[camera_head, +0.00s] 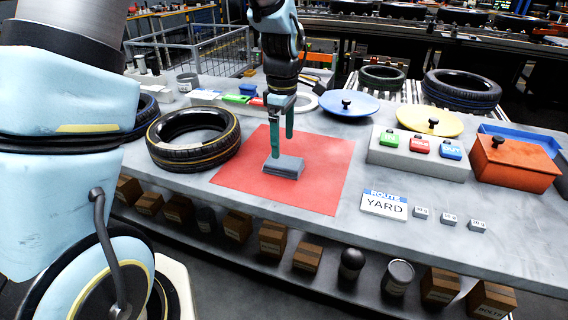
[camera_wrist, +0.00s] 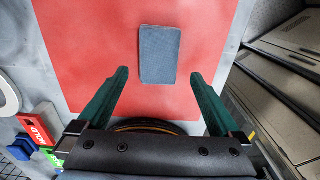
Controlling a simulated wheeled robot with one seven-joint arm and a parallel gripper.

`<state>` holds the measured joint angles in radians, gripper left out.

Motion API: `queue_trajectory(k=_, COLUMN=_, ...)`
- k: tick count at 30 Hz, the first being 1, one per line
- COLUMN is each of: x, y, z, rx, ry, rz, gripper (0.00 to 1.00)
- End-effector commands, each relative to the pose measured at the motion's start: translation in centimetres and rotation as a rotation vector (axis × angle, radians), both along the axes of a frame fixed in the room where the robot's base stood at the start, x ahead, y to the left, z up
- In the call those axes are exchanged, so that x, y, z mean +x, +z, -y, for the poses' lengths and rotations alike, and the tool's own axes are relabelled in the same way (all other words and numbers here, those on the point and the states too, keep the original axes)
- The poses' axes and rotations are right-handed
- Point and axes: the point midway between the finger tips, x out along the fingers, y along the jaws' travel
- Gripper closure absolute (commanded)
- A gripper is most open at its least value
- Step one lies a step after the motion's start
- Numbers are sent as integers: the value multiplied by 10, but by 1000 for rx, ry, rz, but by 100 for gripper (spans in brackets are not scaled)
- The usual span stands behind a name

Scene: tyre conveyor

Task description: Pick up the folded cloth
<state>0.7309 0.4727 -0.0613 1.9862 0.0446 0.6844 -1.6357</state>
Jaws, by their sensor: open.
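The folded cloth (camera_head: 284,167) is a small grey-blue rectangular stack lying on a red mat (camera_head: 325,180) on the grey table. In the wrist view the cloth (camera_wrist: 159,54) lies ahead of the fingertips, roughly centred between the two green fingers and clear of both. My gripper (camera_head: 281,148) is open and empty, pointing down just above and behind the cloth in the head view. In the wrist view my gripper (camera_wrist: 160,78) has its fingers spread wider than the cloth. Whether a fingertip touches the cloth in the head view is hard to tell.
A tyre (camera_head: 194,138) lies left of the mat. A blue lid (camera_head: 349,103), a button box (camera_head: 418,153), an orange box (camera_head: 515,163) and a YARD sign (camera_head: 384,204) stand to the right. The mat around the cloth is bare.

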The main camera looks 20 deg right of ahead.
Motion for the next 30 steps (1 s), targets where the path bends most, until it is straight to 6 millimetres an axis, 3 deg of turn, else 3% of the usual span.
queue_trajectory(k=5, x=0, y=-10, z=0, rx=1, ry=1, rz=-1, gripper=0)
queue_trajectory(k=15, x=1, y=-51, z=3, rx=1, ry=1, rz=-2, gripper=0)
queue_trajectory(k=24, x=1, y=-58, z=3, rx=-3, ry=2, rz=0, gripper=0)
queue_trajectory(k=30, x=1, y=-58, z=3, rx=-3, ry=1, rz=0, gripper=20)
